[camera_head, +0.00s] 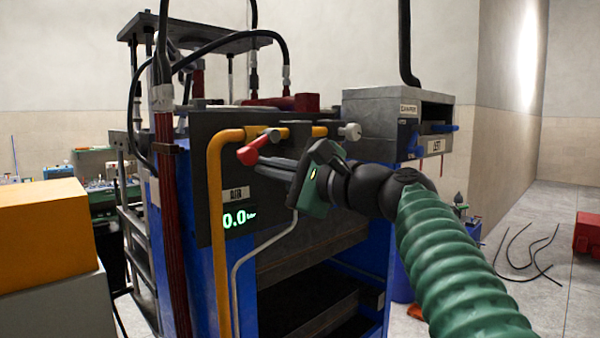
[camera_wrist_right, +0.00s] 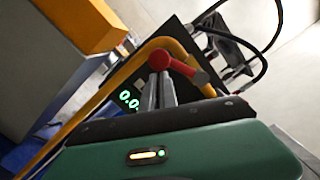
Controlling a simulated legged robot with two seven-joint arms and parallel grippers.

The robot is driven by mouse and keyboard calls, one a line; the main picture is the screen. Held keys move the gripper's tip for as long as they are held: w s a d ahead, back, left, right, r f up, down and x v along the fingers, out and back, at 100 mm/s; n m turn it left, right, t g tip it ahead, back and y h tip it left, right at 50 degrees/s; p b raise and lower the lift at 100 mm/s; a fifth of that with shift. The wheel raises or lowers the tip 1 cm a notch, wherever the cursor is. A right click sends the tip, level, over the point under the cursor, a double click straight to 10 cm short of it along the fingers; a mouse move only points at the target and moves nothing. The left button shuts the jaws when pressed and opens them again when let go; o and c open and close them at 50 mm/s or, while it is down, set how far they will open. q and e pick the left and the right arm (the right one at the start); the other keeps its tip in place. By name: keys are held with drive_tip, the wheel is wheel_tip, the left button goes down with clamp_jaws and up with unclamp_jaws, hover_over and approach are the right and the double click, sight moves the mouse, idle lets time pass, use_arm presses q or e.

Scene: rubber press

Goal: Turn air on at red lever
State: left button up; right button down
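The red lever (camera_head: 258,148) is on the yellow pipe at the front of the press, its red handle slanting down to the left. Below it, the air display (camera_head: 238,218) reads 0.0 bar under an "AIR" label. My right gripper (camera_head: 272,164) reaches in from the right, its fingertips close by the handle. In the right wrist view the red lever (camera_wrist_right: 178,65) is just beyond the two grey fingers (camera_wrist_right: 159,82), which have a narrow gap between them with nothing visible in it. Whether they touch the lever is unclear. My left gripper is not in view.
The yellow pipe (camera_head: 215,230) and a thin grey pipe (camera_head: 236,285) run down the press front. A control box (camera_head: 385,115) stands to the right. An orange box (camera_head: 45,235) is at the left. Black hoses arch above; cables (camera_head: 525,255) lie on the floor.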

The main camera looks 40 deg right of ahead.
sight(254, 151)
drive_tip(key=shift+s+a+r, duration=0.15)
drive_tip(key=shift+a+r, duration=0.75)
drive_tip(key=shift+a, duration=0.1)
drive_tip(key=shift+d+r+p, duration=0.1)
drive_tip(key=shift+r+p, duration=0.1)
drive_tip(key=shift+p, duration=0.15)
drive_tip(key=shift+d+r, duration=0.1)
drive_tip(key=shift+r, duration=0.05)
drive_tip(key=shift+s+r, duration=0.15)
drive_tip(key=shift+r, duration=0.1)
drive_tip(key=shift+f, duration=0.1)
